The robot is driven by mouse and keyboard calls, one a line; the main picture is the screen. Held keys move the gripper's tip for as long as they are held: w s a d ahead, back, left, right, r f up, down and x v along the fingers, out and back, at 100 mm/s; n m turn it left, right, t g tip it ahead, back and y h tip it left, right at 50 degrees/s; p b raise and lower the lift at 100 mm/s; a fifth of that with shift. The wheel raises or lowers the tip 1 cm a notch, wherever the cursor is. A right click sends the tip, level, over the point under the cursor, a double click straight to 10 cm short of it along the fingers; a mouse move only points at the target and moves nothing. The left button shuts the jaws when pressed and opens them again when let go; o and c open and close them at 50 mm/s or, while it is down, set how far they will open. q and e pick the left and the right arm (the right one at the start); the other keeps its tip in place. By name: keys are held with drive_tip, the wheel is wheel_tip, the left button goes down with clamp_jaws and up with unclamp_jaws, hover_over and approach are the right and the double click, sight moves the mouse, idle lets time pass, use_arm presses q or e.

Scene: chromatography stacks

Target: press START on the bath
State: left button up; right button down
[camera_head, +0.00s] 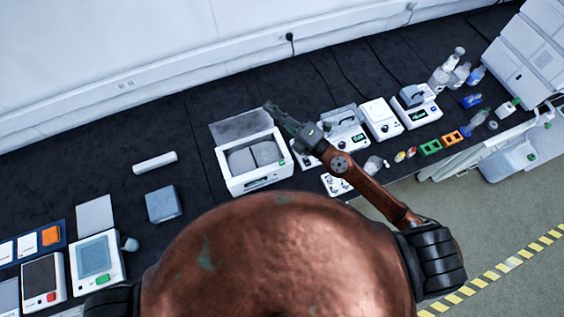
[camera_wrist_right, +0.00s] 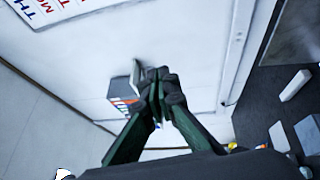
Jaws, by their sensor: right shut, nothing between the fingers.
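The bath (camera_head: 236,183) is a white box on the dark bench in the head view, with two grey blocks or covers in its open top. A grey lid-like panel (camera_head: 236,124) shows behind it. Its front has a dark display and a small green button (camera_head: 282,162) at the right end, the likely START. My right gripper (camera_head: 270,108) appears above the bath's back right corner, apart from the button. In the right wrist view its closed fingers (camera_wrist_right: 158,88) hold nothing and point toward a pale wall; I cannot make out the bath there. My left gripper is out of view.
White instruments (camera_head: 343,134) with displays stand close to the right of the bath. Further right are green and orange racks (camera_head: 430,148) and bottles. A white cylinder (camera_head: 155,162) and a blue-grey box (camera_head: 163,204) lie to the left, with bare bench between.

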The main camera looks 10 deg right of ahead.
drive_tip(key=s+a+f+n+g, duration=0.2)
drive_tip(key=a+f+n+g, duration=0.25)
drive_tip(key=f, duration=0.35)
drive_tip(key=n+g+h, duration=0.4)
drive_tip(key=n+h, duration=0.1)
hover_over(284, 163)
wheel_tip(284, 163, down, 17)
wheel_tip(284, 163, down, 7)
drive_tip(key=b, duration=0.6)
drive_tip(key=shift+f, duration=0.15)
drive_tip(key=shift+f+b, duration=0.5)
drive_tip(key=shift+f, duration=0.2)
drive_tip(key=shift+s+f, duration=0.1)
drive_tip(key=shift+f, duration=0.3)
